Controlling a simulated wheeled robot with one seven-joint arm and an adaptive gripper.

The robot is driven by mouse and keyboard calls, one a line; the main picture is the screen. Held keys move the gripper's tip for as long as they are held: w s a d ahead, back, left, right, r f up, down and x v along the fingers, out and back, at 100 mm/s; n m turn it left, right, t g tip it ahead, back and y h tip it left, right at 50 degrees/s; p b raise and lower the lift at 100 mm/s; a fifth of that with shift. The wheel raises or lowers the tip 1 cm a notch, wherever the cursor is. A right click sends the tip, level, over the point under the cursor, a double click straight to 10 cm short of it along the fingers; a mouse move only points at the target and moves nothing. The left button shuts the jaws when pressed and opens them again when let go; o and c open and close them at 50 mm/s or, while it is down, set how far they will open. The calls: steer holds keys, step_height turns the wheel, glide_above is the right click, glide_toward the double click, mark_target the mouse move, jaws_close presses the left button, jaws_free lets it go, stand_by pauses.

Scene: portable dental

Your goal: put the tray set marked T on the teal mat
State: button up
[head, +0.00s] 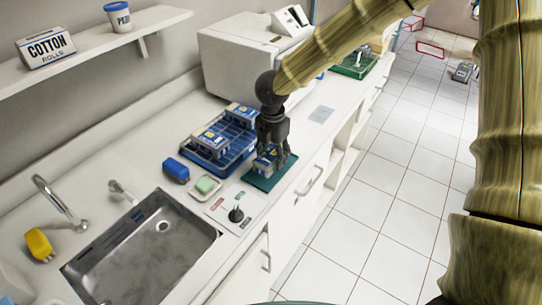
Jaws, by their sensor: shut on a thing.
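My gripper (273,152) points down over the teal mat (262,184) on the counter. It is shut on a blue and white tray set (263,163), which is at or just above the mat. Whether the set touches the mat I cannot tell. My fingers hide part of the set, and its mark is too small to read. Other similar blue and white sets (209,142) stand in a blue wire rack (228,160) just left of the mat.
A steel sink (150,250) lies at the front left. A blue block (176,170) and a green soap-like block (206,186) sit near the rack. A white machine (240,60) stands behind. A green tray (354,66) is farther along the counter. The counter edge runs right of the mat.

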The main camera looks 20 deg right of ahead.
mark_target(272, 147)
steer(key=shift+w+d, duration=0.15)
steer(key=shift+w, duration=0.55)
steer(key=shift+w+f+p, duration=0.1)
steer(key=shift+w+p, duration=0.05)
steer(key=shift+p, duration=0.15)
steer(key=shift+f+p, duration=0.5)
steer(key=shift+f, duration=1.2)
steer(key=shift+f, duration=0.15)
steer(key=o, duration=1.2)
step_height(272, 147, up, 12)
steer(key=shift+r+b, duration=0.15)
steer(key=shift+b, duration=0.8)
